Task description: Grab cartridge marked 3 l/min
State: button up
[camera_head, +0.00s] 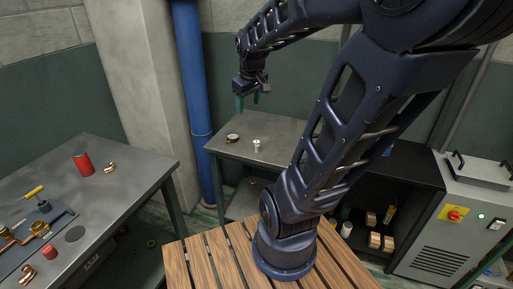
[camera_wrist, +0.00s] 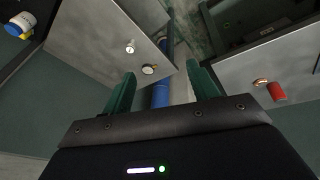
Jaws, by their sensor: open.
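My gripper (camera_head: 248,101) is open and empty, with its green fingers pointing down above the back metal table (camera_head: 285,131). A small pale, upright cartridge-like piece (camera_head: 256,145) stands on that table. It also shows in the wrist view (camera_wrist: 130,47), left of and beyond the fingertips (camera_wrist: 163,85). A small round gauge-like disc (camera_head: 232,138) lies near it; the wrist view shows this disc (camera_wrist: 150,69) between the fingers in the picture. Neither is touched. No 3 l/min marking can be read, so I cannot tell which piece bears it.
A blue pipe (camera_head: 191,80) rises beside the back table. A slatted wooden surface (camera_head: 205,263) is in front. A grey cabinet (camera_head: 457,235) stands right.

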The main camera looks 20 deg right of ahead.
jog(key=w+d+f+n, duration=0.3)
jog(key=w+f, duration=0.1)
jog(key=w, duration=0.3)
jog(key=n+g, duration=0.3)
jog(key=n, duration=0.7)
send_over(257, 141)
jog(key=f, duration=2)
jog(key=shift+s+a+f, duration=0.1)
jog(key=shift+s+a, duration=0.1)
jog(key=shift+a, duration=0.05)
jog(key=shift+f, duration=0.7)
jog(key=shift+d+f, duration=0.15)
jog(key=shift+f, duration=2.35)
jog(key=shift+d+f, duration=0.1)
jog(key=shift+f, duration=2.4)
jog(key=shift+c, duration=0.5)
jog(key=c, duration=1)
